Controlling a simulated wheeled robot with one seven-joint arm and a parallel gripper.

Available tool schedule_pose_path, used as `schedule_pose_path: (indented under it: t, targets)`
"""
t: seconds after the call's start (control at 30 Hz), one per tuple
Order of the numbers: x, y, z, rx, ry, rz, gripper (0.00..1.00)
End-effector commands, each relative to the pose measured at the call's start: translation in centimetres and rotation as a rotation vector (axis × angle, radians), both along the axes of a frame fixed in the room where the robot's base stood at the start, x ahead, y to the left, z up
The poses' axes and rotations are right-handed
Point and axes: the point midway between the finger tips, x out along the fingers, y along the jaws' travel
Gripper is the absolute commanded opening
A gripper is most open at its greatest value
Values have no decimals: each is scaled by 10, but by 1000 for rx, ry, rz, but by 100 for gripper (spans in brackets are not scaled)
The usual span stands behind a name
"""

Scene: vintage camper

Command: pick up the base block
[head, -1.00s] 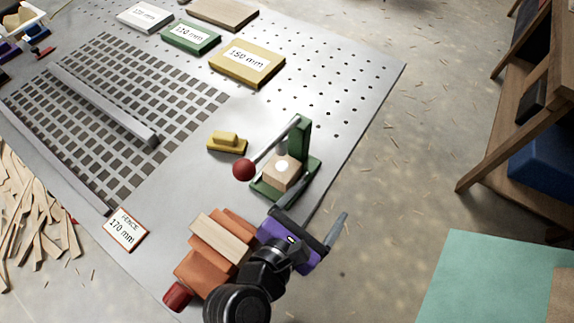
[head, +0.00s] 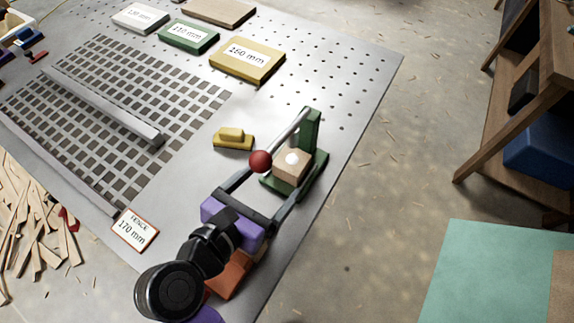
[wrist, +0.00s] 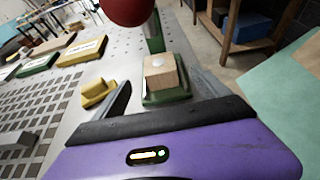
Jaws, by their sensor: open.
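A pale wooden block (head: 289,173) with a round white spot on top, apparently the base block, sits on the green base of a lever press (head: 309,128). The block also shows in the wrist view (wrist: 161,78). My gripper (head: 275,178) is open and empty, its two dark fingers pointing at the press. In the wrist view (wrist: 163,88) the fingers lie to either side of the block's near side, with the block ahead between them. Contact is not visible. The lever's red knob (head: 260,161) hangs close to the left finger and fills the top of the wrist view.
A yellow block with a raised grip (head: 233,138) lies left of the press. An orange vise (head: 230,274) is mostly hidden under my arm. A "FENCE 170 mm" card (head: 134,231), a slotted grid and a metal bar (head: 110,108) lie left. The perforated tabletop behind the press is free.

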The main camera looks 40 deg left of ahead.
Motion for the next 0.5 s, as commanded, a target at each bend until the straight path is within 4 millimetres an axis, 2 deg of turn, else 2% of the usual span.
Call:
schedule_pose_path:
  t: [0.5]
  targets:
    - [55,15,-24,-1,2,-3,85]
